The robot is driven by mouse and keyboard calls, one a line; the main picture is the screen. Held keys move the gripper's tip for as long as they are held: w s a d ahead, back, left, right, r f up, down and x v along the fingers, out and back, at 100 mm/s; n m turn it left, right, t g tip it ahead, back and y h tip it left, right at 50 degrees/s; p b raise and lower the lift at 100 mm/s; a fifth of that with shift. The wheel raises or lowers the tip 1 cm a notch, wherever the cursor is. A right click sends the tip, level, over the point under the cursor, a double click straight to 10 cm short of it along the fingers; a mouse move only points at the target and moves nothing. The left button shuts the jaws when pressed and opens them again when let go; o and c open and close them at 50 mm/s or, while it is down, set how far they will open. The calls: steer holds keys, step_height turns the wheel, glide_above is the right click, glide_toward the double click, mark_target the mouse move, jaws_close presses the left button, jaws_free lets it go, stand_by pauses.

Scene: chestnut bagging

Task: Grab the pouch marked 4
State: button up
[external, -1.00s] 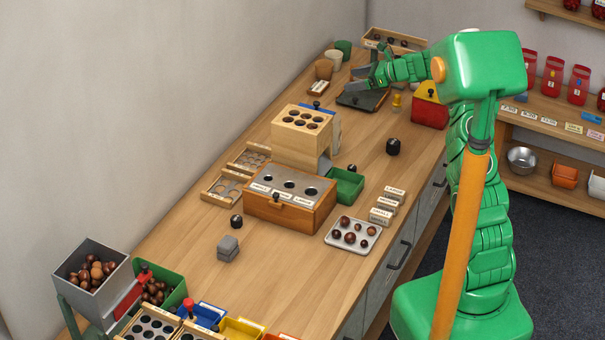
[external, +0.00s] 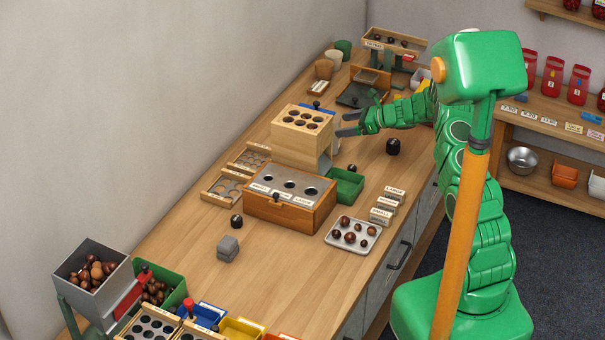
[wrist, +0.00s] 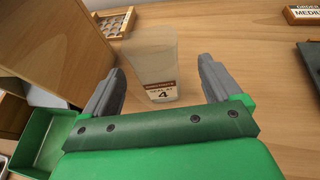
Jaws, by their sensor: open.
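The pouch marked 4 (wrist: 152,60) is pale and see-through, with a white label reading 4 low on its front. In the wrist view it stands on the table between and just beyond my two fingers. In the external view only a pale sliver (external: 336,145) of it shows, beside the tall wooden block and partly hidden. My gripper (external: 345,125) is open, its fingers pointing left toward the pouch. In the wrist view my gripper (wrist: 160,76) has one grey finger on each side of the pouch, with nothing held.
The tall wooden block with holes (external: 291,141) stands close left of the pouch. A green tray (external: 356,185) and a wooden box with a metal top (external: 270,205) are nearer. A black knob (external: 393,146) stands to the right. Open tabletop (external: 290,270) lies in front.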

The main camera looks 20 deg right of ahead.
steer(key=a+f, duration=0.1)
steer(key=w+a+f, duration=0.1)
steer(key=a+f, duration=0.1)
steer(key=shift+w+a, duration=0.15)
steer(key=shift+w, duration=0.05)
steer(key=shift+w+a+f, duration=0.15)
steer(key=shift+w+a, duration=0.1)
steer(key=shift+a, duration=0.05)
steer(key=shift+c, duration=0.4)
steer(key=c, duration=1)
